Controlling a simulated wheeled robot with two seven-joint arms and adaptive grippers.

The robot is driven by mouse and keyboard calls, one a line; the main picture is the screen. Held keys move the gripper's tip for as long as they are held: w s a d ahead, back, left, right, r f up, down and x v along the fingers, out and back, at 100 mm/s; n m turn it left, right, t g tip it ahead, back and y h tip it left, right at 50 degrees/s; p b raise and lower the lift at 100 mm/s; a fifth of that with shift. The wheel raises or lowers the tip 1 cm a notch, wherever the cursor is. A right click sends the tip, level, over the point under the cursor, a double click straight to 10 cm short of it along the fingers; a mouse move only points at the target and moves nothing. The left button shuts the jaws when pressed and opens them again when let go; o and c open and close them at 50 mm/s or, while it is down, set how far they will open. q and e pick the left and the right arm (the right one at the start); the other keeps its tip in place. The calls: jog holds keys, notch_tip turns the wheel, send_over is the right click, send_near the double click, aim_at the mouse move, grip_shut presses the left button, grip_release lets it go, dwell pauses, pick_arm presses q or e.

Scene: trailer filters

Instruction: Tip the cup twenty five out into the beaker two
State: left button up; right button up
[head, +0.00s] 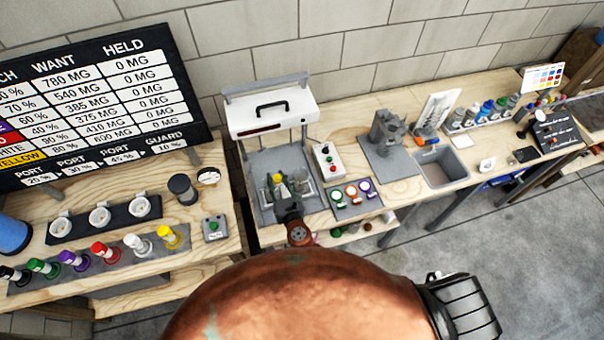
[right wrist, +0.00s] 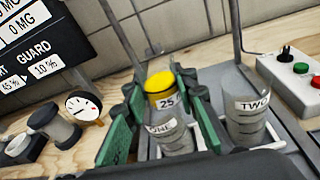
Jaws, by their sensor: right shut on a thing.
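My right gripper (head: 278,187) is shut on the cup twenty five (right wrist: 166,102), which has a yellow top and a white label reading 25. The green fingers stand on both sides of the cup in the right wrist view. The cup looks roughly upright. It shows in front of or over the beaker one (right wrist: 172,138) and hides part of it; I cannot tell the gap between them. The beaker two (right wrist: 246,122), grey with a TWO label, stands to the right of the cup and apart from it. My left gripper is not in view.
The beakers stand inside a white-topped frame with thin posts (head: 271,116). A button box (head: 327,161) and a tray with coloured-ringed cups (head: 354,199) are to its right. Several coloured cups, among them a yellow one (head: 168,237), line the left bench. A sink (head: 442,166) is farther right.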

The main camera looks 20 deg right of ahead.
jog(key=shift+w+d+r+m+g+y, duration=0.1)
jog(key=shift+d+r+m+g+y, duration=0.1)
jog(key=shift+d+m, duration=0.3)
jog(key=shift+w+d+r+m+g+y, duration=0.1)
jog(key=shift+d+r+m+y, duration=0.1)
jog(key=shift+d+m, duration=0.25)
jog(key=m, duration=0.1)
jog(key=d, duration=0.1)
jog(key=d+m+b, duration=0.1)
jog(key=shift+w+f+m+y, duration=0.25)
jog(key=shift+f+m+y, duration=0.1)
jog(key=shift+f+y, duration=0.05)
jog(key=shift+d+r, duration=0.1)
jog(key=shift+d, duration=0.1)
jog(key=shift+w+d+r+m+y, duration=0.1)
jog(key=shift+d+r+m+y, duration=0.15)
jog(key=shift+m, duration=0.65)
jog(key=shift+a+r+m+g+y, duration=0.1)
jog(key=shift+r+m+g+y, duration=0.2)
jog(key=shift+m, duration=0.4)
jog(key=shift+f+m+y+b, duration=0.25)
jog(key=shift+f+m+b, duration=0.25)
jog(key=shift+m, duration=0.2)
dwell(1.3)
jog(key=shift+r+m+y, duration=0.3)
jog(key=shift+m, duration=0.4)
dwell(1.2)
